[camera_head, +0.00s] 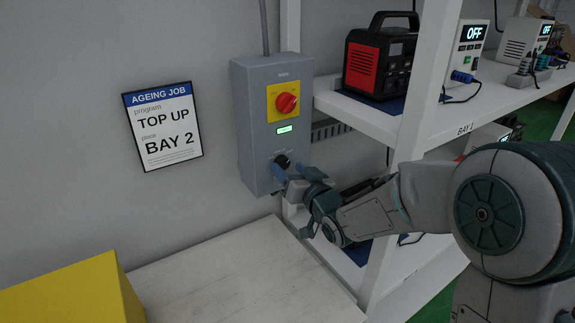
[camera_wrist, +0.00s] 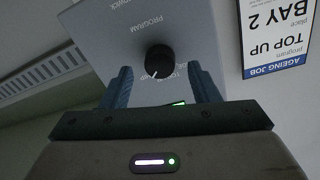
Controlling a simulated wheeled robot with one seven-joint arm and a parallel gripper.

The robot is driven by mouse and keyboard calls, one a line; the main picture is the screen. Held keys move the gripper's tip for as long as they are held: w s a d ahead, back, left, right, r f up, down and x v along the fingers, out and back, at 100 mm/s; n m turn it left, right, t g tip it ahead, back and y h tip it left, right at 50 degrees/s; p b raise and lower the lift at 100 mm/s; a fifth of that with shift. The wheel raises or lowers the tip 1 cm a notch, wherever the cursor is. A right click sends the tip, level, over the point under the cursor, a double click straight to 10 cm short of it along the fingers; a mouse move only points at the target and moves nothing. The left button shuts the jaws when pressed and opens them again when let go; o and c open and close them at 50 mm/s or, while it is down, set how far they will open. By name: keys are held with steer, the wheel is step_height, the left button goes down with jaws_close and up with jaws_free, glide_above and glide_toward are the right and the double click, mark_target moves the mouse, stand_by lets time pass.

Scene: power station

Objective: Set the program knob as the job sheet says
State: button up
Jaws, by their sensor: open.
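The program knob (camera_head: 282,161) is black and sits low on the front of a grey wall box. In the upside-down wrist view the knob (camera_wrist: 159,60) shows a white mark pointing down and slightly left. Lettering around it is partly hidden; "PROGRAM" is readable. My gripper (camera_head: 289,172) is open, with its blue fingers on either side of the knob and gaps visible in the wrist view (camera_wrist: 161,78). The job sheet (camera_head: 164,126) on the wall reads program "TOP UP", place "BAY 2"; it also shows in the wrist view (camera_wrist: 275,35).
A red rotary switch (camera_head: 287,103) on a yellow plate and a lit green display (camera_head: 285,129) are above the knob. A white shelf rack (camera_head: 372,118) with several devices stands close to the right. A pale tabletop (camera_head: 225,278) and yellow block (camera_head: 70,295) lie below.

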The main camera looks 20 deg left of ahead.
steer(key=shift+x, duration=0.9)
steer(key=c, duration=1)
